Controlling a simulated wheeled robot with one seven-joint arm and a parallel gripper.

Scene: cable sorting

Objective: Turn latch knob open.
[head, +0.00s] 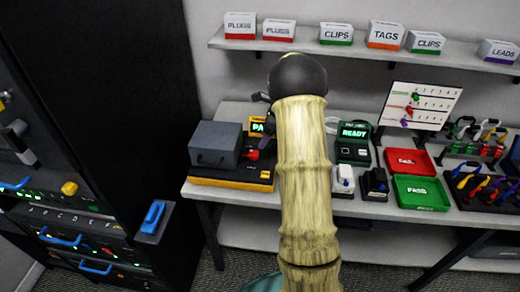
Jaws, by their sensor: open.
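A red knob (253,155) sits on the right side of a grey box (214,144), which stands on a black and yellow base (232,178) at the left end of the bench. I cannot tell from this view how the knob is turned. My pale, ribbed arm rises through the middle of the picture and ends in a dark round joint. Only a dark part of my gripper (269,126) shows at the arm's left edge, just above and right of the red knob. Its fingertips are mostly hidden, and no contact with the knob is visible.
A black rack with blue handles (152,217) and a yellow knob (69,188) stands at left. A READY device (353,143), red tray (408,162), green tray (420,192) and cable racks fill the bench to the right. A shelf (352,50) with labelled boxes hangs above.

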